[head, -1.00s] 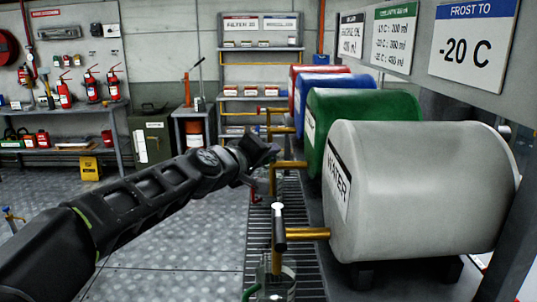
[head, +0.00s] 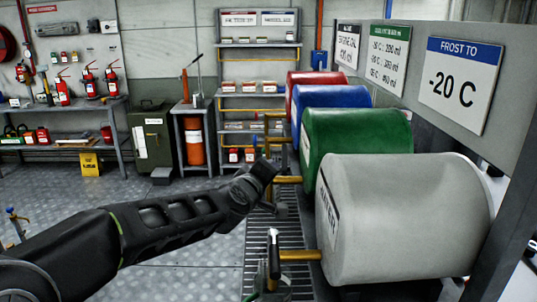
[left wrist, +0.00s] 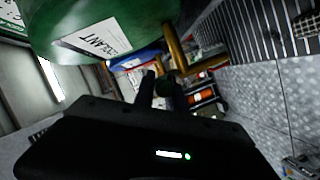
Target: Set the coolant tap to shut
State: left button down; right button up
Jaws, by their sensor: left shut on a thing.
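The green drum (head: 350,140) is second from the front in the row; the end of its label shows in the left wrist view (left wrist: 95,38). It is the coolant drum. Its brass tap pipe (head: 288,179) sticks out to the left; brass piping also shows in the left wrist view (left wrist: 177,48). My left gripper (head: 272,190) is at the outer end of this pipe and hides the tap handle in the head view. In the left wrist view its fingers (left wrist: 163,82) are shut on a small dark part, likely the tap handle. The handle's angle cannot be told. My right gripper is not in view.
The grey water drum (head: 400,220) stands in front, its tap lever (head: 273,245) upright near my left forearm. Blue (head: 335,100) and red (head: 310,82) drums stand behind. A floor grating (head: 257,235) runs below the taps. Open floor lies left.

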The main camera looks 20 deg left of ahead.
pick_arm(q)
jog(key=shift+r, duration=0.1)
jog(key=shift+y, duration=0.3)
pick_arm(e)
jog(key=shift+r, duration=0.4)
pick_arm(q)
jog(key=c, duration=1.4)
grip_release()
jog(key=shift+o, duration=0.2)
